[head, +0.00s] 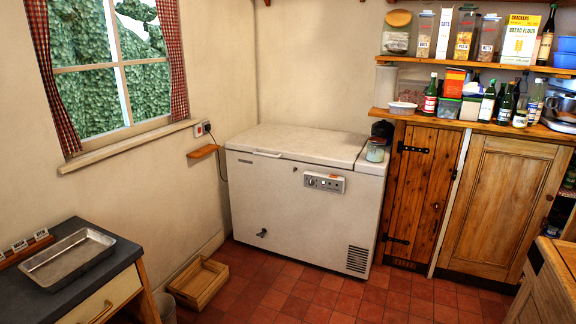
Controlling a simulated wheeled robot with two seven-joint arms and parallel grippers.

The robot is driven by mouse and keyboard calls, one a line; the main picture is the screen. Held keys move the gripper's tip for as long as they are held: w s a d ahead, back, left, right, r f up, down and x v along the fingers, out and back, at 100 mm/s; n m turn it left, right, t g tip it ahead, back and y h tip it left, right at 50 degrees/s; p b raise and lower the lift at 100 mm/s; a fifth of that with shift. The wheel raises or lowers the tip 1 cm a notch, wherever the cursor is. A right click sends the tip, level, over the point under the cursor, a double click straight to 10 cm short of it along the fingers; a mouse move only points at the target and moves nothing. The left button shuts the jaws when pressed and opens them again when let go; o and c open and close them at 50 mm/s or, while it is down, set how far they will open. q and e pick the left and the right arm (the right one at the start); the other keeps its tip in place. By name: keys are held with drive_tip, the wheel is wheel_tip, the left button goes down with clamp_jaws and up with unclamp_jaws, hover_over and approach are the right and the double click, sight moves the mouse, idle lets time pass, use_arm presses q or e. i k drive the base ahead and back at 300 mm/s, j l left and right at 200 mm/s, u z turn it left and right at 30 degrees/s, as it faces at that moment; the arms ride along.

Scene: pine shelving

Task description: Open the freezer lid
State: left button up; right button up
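A white chest freezer (285,214) stands against the back wall, near the corner below the window. Its lid (300,143) looks shut, lying flat on top. A small handle (267,154) shows at the lid's front edge, left of the middle. A control panel (324,182) sits on the front just below the lid. A jar with a pale blue-green lid (376,150) stands on the right end of the freezer top. Neither of my grippers is in the head view.
A wooden crate (199,285) lies on the red tiled floor (300,296) left of the freezer. A dark counter with a metal tray (67,257) is at left. Wooden cupboards (498,205) and loaded shelves (470,63) are at right. Floor in front of the freezer is clear.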

sight(340, 149)
drive_tip(key=i, duration=1.8)
